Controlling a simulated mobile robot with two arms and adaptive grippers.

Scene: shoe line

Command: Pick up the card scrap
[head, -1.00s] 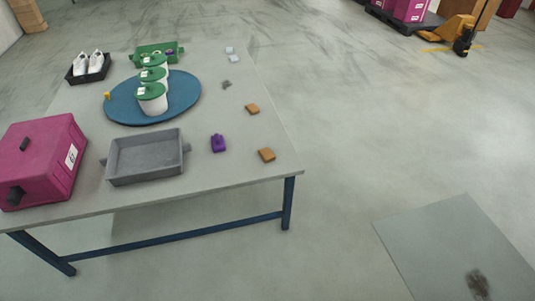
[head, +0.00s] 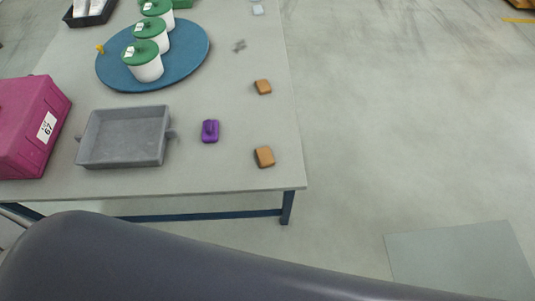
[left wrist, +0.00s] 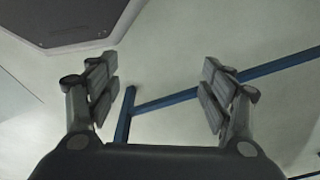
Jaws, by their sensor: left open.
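Two small brown blocks that look like card scraps lie on the table (head: 225,165) near its right edge: a nearer card scrap (head: 264,156) by the front corner, and a farther card scrap (head: 262,87) behind it. I cannot tell which one is meant. My left gripper (left wrist: 160,82) is open and empty in the left wrist view, over the floor, with a blue table leg and bar beyond it. No scrap shows between its fingers. Neither gripper shows in the head view; a dark link of my arm crosses its bottom.
A purple block (head: 210,131) sits left of the nearer scrap, beside a grey tray (head: 124,140). A magenta crate (head: 30,125) stands at the left. White tubs with green lids (head: 145,62) stand on a blue oval mat (head: 195,55). Grey bits (head: 239,46) lie farther back.

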